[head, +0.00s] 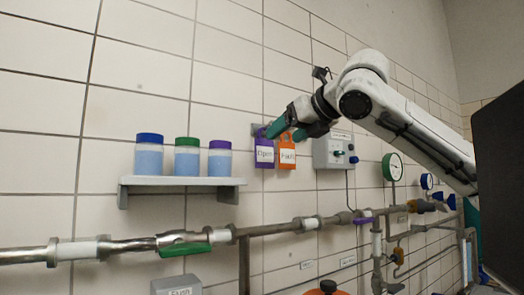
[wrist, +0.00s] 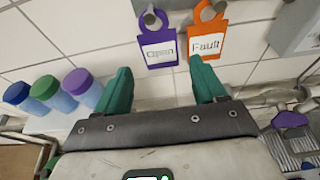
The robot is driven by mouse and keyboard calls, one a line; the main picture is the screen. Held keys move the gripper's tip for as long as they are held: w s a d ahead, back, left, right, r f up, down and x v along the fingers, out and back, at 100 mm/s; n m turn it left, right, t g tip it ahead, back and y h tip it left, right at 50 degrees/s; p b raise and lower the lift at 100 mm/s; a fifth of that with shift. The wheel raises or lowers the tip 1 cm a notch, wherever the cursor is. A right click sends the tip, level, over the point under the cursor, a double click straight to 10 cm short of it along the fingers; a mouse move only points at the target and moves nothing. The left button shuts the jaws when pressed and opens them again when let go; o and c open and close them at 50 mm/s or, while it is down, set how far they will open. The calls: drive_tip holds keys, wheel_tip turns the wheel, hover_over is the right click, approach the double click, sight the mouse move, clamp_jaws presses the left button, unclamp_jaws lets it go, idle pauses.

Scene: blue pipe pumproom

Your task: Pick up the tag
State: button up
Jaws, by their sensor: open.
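Two tags hang side by side on the tiled wall. The purple tag (head: 264,149) reads "Open" and the orange tag (head: 286,152) seems to read "Fault". In the wrist view the purple tag (wrist: 157,46) hangs on a round peg, just beyond the gap between my fingertips. The orange tag (wrist: 206,40) is to its right, directly beyond my right fingertip. My gripper (head: 284,130) has teal fingers and is in front of the tags' upper parts in the head view. In the wrist view my gripper (wrist: 160,66) is open and empty. I cannot tell whether a finger touches a tag.
A wall shelf (head: 183,182) holds jars with blue (head: 149,152), green (head: 187,155) and purple (head: 220,158) lids, left of the tags. A grey control box (head: 333,151) is close on the right. Pipes (head: 280,229) run below, with gauges (head: 393,167) further right.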

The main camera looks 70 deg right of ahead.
sight(264, 144)
drive_tip(key=shift+x, duration=3.85)
drive_tip(key=shift+a+f, duration=0.1)
drive_tip(key=shift+a, duration=0.05)
drive_tip(key=c, duration=0.7)
drive_tip(key=shift+w+p, duration=0.1)
drive_tip(key=shift+p, duration=0.3)
drive_tip(key=shift+r+p, duration=0.55)
drive_tip(key=shift+r, duration=0.05)
drive_tip(key=shift+r, duration=0.1)
